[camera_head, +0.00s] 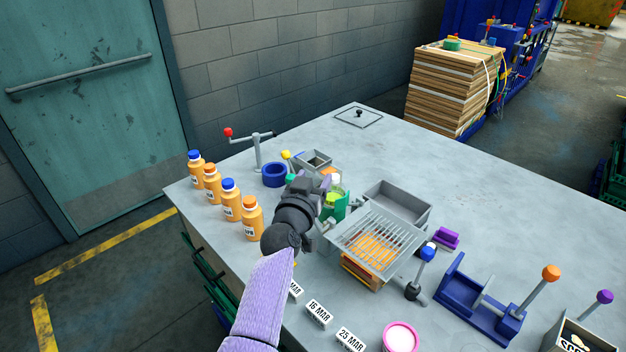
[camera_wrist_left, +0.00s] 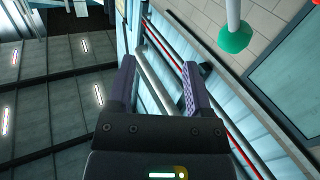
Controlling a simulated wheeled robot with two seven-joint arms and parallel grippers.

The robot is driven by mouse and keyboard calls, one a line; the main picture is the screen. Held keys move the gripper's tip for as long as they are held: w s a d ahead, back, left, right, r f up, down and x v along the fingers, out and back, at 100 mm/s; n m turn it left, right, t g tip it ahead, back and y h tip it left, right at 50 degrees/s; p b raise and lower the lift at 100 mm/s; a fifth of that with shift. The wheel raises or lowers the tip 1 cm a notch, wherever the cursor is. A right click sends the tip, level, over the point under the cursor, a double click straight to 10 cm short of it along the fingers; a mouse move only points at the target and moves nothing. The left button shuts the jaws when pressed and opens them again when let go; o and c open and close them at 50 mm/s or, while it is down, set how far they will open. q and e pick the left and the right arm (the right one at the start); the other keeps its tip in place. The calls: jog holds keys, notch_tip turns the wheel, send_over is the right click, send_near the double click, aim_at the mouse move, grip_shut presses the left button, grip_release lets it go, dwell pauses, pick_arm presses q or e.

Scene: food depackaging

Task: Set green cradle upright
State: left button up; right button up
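The green cradle (camera_head: 333,211) is on the table just right of my left gripper, partly hidden by it. Whether it stands upright or lies tipped is hard to tell. My left gripper (camera_head: 318,183) is at the cradle's upper left in the head view. In the left wrist view its two fingers (camera_wrist_left: 159,82) are apart, with nothing seen between them. A green knob on a pale rod (camera_wrist_left: 234,38) shows right of the fingers there. The cradle itself is not clearly seen in that view. My right gripper is not in view.
Several orange bottles (camera_head: 230,200) stand at the left. A blue ring (camera_head: 274,175) and a red-knobbed stand (camera_head: 258,150) are behind. A grey rack (camera_head: 378,240) and an open grey bin (camera_head: 418,212) are close on the right.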

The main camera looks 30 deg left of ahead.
pick_arm(q)
jog(key=shift+o, duration=0.3)
jog(key=shift+s, duration=0.15)
jog(key=s+d+p, duration=0.1)
jog(key=s, duration=0.8)
jog(key=shift+s+d+p, duration=0.25)
jog(key=shift+s+p, duration=0.05)
jog(key=shift+p, duration=0.05)
jog(key=shift+f, duration=0.1)
